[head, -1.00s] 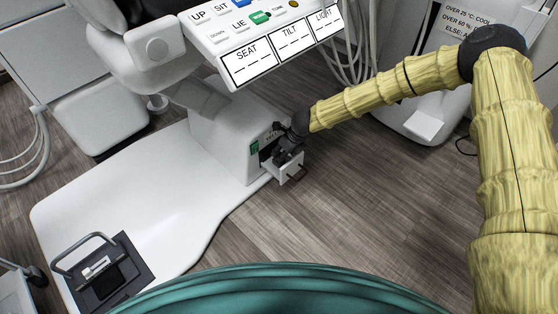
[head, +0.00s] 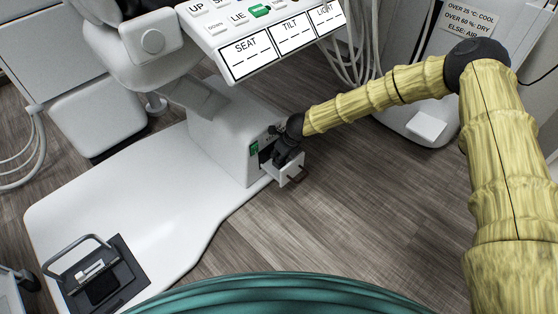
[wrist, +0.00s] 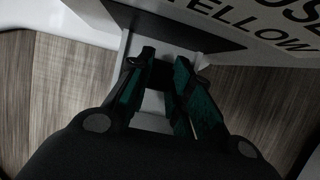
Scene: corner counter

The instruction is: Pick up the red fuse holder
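I cannot make out a red fuse holder in either view. My gripper (head: 283,157) reaches down into a small white open drawer (head: 293,173) on the side of the white chair base (head: 222,142). In the wrist view, my gripper's two teal-padded fingers (wrist: 164,66) stand apart inside the drawer (wrist: 152,103). The fingers and dark gripper body hide much of the drawer's inside.
A white panel with black lettering ending in "YELLOW" (wrist: 262,22) is close above the fingers. A control panel (head: 282,45) overhangs the base. A dark tray with a grey handle (head: 125,262) lies on the white base plate. Wooden floor right of the drawer is clear.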

